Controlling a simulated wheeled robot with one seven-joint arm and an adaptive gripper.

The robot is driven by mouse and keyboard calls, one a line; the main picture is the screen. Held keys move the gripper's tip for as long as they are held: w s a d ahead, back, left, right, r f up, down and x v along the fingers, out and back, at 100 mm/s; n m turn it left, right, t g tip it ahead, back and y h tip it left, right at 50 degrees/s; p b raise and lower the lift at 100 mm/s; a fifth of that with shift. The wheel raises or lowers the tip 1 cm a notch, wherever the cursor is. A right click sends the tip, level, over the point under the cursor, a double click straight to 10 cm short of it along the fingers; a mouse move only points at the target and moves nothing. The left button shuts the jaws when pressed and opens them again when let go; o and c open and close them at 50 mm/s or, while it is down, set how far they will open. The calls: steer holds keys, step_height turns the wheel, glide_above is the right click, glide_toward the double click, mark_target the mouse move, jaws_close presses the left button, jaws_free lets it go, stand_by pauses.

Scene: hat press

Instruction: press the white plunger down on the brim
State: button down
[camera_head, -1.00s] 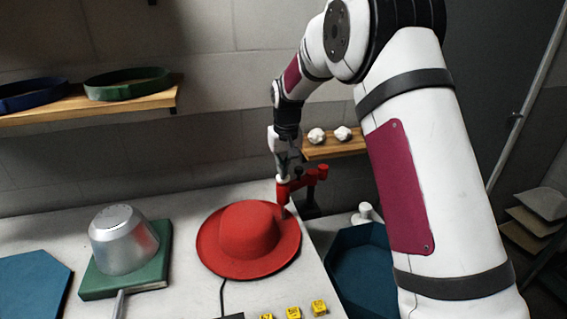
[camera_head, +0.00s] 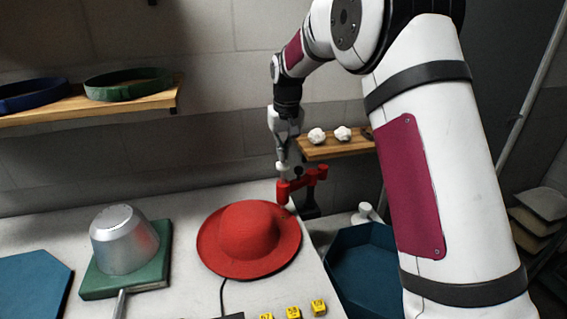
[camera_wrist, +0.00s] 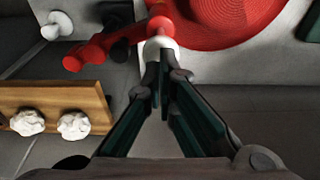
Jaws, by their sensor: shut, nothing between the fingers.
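The white plunger (camera_head: 282,168) shows as a small white knob on top of the red press arm (camera_head: 310,178), beside the hat's back right edge. In the wrist view the white plunger (camera_wrist: 159,44) is a round knob straight ahead of the fingertips. The red hat (camera_head: 248,232) lies on the table, its brim (camera_head: 219,258) spread flat around the crown. My gripper (camera_head: 282,155) is shut and empty, pointing down just above the knob. In the wrist view my gripper (camera_wrist: 160,78) overlaps the knob's near edge. I cannot tell whether they touch, or whether the plunger's lower end meets the brim.
A wooden shelf (camera_head: 340,149) with two white lumps stands close behind the press. A metal pan (camera_head: 125,246) sits upside down on a green block (camera_head: 98,287), left of the hat. Yellow blocks (camera_head: 293,312) lie at the front. A blue tray (camera_head: 350,285) stands at right.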

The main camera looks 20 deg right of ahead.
steer(key=shift+r, duration=2.6)
steer(key=shift+s+r, duration=0.3)
steer(key=shift+r, duration=0.05)
steer(key=s+r+t, duration=0.1)
steer(key=s+r, duration=0.4)
steer(key=s, duration=0.5)
steer(key=s+r+t, duration=0.1)
steer(key=s+r, duration=0.4)
steer(key=s, duration=0.4)
steer(key=s+f, duration=0.2)
steer(key=s, duration=0.8)
steer(key=s+f+t, duration=0.1)
steer(key=s+f, duration=0.2)
steer(key=s, duration=0.8)
steer(key=shift+s, duration=0.15)
